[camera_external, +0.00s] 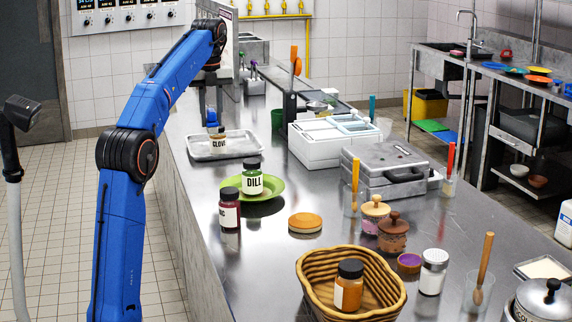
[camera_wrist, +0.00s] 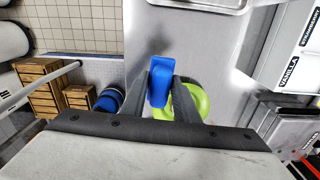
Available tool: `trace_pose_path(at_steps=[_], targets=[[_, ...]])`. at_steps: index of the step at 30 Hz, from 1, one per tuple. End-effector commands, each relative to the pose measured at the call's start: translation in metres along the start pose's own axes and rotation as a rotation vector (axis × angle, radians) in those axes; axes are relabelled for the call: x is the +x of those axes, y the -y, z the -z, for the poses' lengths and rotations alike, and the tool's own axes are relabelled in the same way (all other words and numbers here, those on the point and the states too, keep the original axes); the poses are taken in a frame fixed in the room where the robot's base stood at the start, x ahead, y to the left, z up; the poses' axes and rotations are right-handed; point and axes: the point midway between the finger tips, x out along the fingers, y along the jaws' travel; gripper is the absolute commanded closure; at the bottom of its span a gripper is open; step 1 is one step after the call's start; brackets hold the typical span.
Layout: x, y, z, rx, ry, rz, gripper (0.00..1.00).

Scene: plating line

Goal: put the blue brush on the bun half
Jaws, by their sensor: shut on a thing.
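My gripper (camera_external: 212,107) is shut on the blue brush (camera_external: 212,120) and holds it above the counter, near the metal tray. In the wrist view my gripper (camera_wrist: 162,88) has its two dark fingers on either side of the blue brush (camera_wrist: 160,82); only part of the brush shows. The bun half (camera_external: 305,223), a flat orange-brown round, lies on the steel counter well in front and to the right of my gripper. Nothing is seen on top of it. I do not make it out in the wrist view.
A metal tray (camera_external: 193,148) with a clove jar (camera_external: 219,141) is by my gripper. A green plate (camera_external: 266,194) bears a dill jar (camera_external: 252,178); a dark red jar (camera_external: 229,208) stands beside it. A wicker basket (camera_external: 320,285) is in front of the bun half. Bare counter surrounds the bun half.

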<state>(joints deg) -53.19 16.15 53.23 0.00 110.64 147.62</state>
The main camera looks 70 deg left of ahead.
Motion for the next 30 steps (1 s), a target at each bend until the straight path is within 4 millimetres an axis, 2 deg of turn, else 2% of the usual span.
trace_pose_path(at_steps=[10,23,26,30], targets=[[-0.029,0.001,0.0,0.0,0.003,0.002,0.95],[-0.029,0.045,0.046,-0.007,0.002,0.002,0.95],[-0.03,0.059,0.062,-0.01,0.002,0.001,0.95],[-0.031,0.084,0.095,-0.014,0.002,0.002,0.95]])
